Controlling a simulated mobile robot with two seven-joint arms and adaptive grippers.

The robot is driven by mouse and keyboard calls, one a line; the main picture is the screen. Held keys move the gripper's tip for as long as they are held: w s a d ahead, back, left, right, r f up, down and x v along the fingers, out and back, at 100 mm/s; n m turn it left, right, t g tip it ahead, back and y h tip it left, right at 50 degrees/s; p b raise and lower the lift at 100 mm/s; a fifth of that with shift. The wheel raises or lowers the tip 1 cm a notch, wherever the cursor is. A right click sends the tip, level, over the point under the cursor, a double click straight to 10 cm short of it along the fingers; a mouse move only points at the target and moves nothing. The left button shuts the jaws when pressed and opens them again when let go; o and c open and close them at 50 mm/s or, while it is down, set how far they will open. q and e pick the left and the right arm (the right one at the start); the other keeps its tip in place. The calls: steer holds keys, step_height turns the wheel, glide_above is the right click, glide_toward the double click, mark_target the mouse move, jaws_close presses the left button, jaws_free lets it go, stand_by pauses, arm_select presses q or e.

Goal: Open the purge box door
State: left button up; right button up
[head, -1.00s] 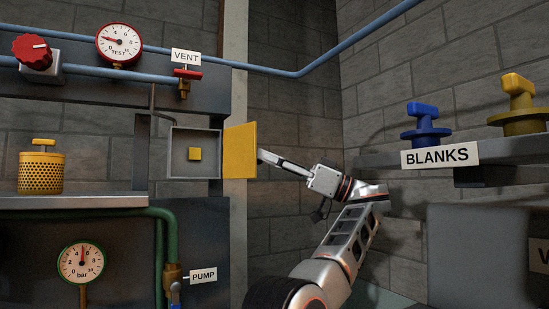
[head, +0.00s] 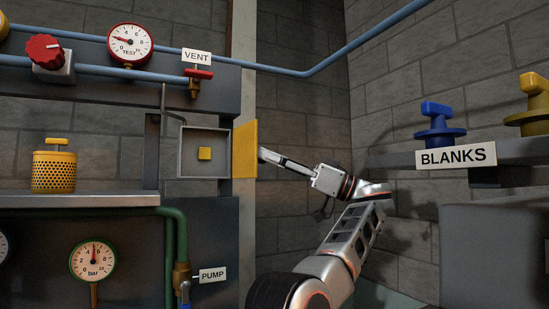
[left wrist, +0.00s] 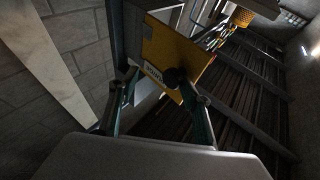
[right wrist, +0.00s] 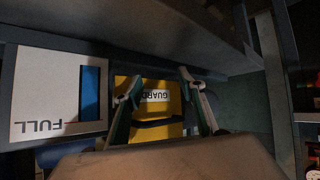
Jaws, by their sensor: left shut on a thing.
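My left gripper (head: 263,155) is at the door's right side. In the left wrist view the door (left wrist: 185,52) carries a white label and a dark knob (left wrist: 174,78), with my left gripper's fingers (left wrist: 163,92) around the knob. My right gripper (right wrist: 157,82) shows only in its own wrist view, fingers apart and empty.
A yellow part labelled GUARD (right wrist: 160,110) is beyond my right fingers, with a FULL sign (right wrist: 45,95) beside it. A shelf (head: 80,199) with a yellow perforated canister (head: 54,172) is left of the box. The BLANKS shelf (head: 400,160) is at right.

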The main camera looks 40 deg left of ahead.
arm_select(q)
steer(key=shift+w+a+f, duration=0.1)
steer(key=shift+a+f, duration=0.1)
steer(key=shift+a, duration=0.1)
arm_select(e)
steer(key=shift+d, duration=0.15)
arm_select(q)
steer(key=shift+w+f, duration=0.1)
steer(key=shift+d+t, duration=0.1)
steer(key=shift+t, duration=0.3)
